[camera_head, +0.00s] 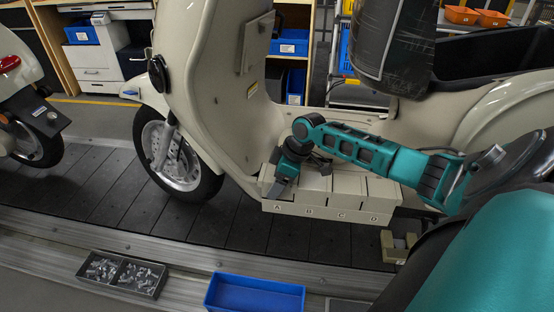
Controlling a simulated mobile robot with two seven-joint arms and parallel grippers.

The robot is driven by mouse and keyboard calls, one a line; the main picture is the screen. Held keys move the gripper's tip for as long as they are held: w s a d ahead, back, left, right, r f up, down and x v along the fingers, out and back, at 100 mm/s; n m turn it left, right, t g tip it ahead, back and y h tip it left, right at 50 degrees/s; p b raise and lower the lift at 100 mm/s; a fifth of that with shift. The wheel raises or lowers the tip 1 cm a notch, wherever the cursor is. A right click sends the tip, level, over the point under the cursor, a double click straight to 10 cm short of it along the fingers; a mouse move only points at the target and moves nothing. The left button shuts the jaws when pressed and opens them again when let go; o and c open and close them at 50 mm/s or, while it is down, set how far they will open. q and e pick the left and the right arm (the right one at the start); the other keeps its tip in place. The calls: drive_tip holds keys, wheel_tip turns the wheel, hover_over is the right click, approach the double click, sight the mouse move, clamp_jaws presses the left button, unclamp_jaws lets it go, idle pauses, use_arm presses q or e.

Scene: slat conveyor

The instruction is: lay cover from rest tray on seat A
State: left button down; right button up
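A beige block (327,212) with positions labelled A, B, C and D sits beside the scooter's floorboard. Seat A (268,186) is at its left end, partly hidden by my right gripper. Beige box-like tops show above B, C and D. My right gripper (282,187) points down at seat A, its arm reaching in from the right. Its fingers are small and dark, and I cannot tell whether they hold a cover. No cover can be made out clearly at A. I cannot tell which container is the rest tray. My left gripper is not in view.
A cream scooter (211,85) stands on the dark slat conveyor (110,195). An empty-looking blue tray (255,294) and a dark tray of metal parts (122,274) are in front. A small beige holder (392,250) lies right of the block. Another scooter (22,100) is at left.

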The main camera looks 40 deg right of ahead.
drive_tip(key=o, duration=1.1)
drive_tip(key=shift+r, duration=0.1)
drive_tip(key=shift+c, duration=0.2)
drive_tip(key=shift+w+d+r, duration=0.1)
drive_tip(key=shift+d, duration=0.05)
drive_tip(key=p+v, duration=0.1)
drive_tip(key=v, duration=0.5)
drive_tip(key=p+v, duration=0.1)
drive_tip(key=v, duration=0.4)
drive_tip(key=shift+s+r, duration=0.55)
drive_tip(key=shift+r, duration=0.15)
